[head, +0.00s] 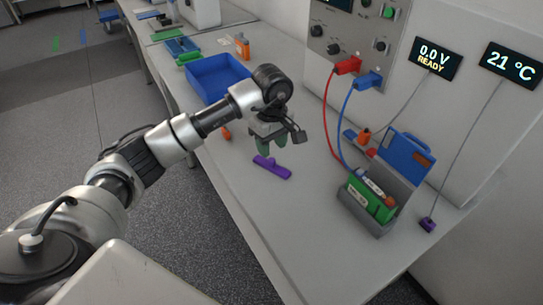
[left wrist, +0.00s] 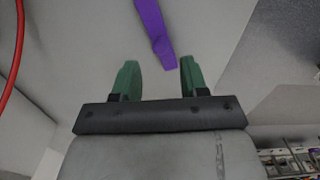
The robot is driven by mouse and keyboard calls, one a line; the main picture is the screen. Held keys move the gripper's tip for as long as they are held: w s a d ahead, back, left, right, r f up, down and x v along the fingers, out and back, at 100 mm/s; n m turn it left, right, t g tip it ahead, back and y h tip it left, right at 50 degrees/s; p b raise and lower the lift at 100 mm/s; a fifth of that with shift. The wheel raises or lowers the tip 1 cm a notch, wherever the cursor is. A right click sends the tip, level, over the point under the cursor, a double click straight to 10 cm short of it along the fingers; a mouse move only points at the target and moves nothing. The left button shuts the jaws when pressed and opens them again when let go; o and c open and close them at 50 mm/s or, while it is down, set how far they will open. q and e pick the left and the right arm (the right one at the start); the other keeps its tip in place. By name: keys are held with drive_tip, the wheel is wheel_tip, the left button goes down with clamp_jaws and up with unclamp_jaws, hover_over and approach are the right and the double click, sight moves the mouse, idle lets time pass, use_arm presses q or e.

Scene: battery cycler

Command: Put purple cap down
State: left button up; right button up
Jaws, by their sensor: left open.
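The purple cap (head: 272,167) is a long bar lying flat on the bench top in the head view. It also shows in the left wrist view (left wrist: 155,35), running from the top edge to just beyond the fingertips. My left gripper (head: 270,143) hangs just behind the cap in the head view, its green fingers pointing down. In the left wrist view the fingers (left wrist: 160,78) are spread with an empty gap between them, and the cap's near end lies in line with that gap. The cap appears free of the fingers. My right gripper is not in view.
A blue tray (head: 217,78) stands farther back on the bench. A grey holder (head: 362,213) with a green battery pack (head: 371,197) stands to the right, with red (head: 326,110) and blue leads running nearby. A small purple piece (head: 428,224) lies at the right. The front bench area is clear.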

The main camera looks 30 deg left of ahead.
sight(271, 160)
use_arm(q)
wheel_tip(271, 160, up, 8)
drive_tip(key=b, duration=0.1)
drive_tip(key=shift+f, duration=0.25)
idle(0.4)
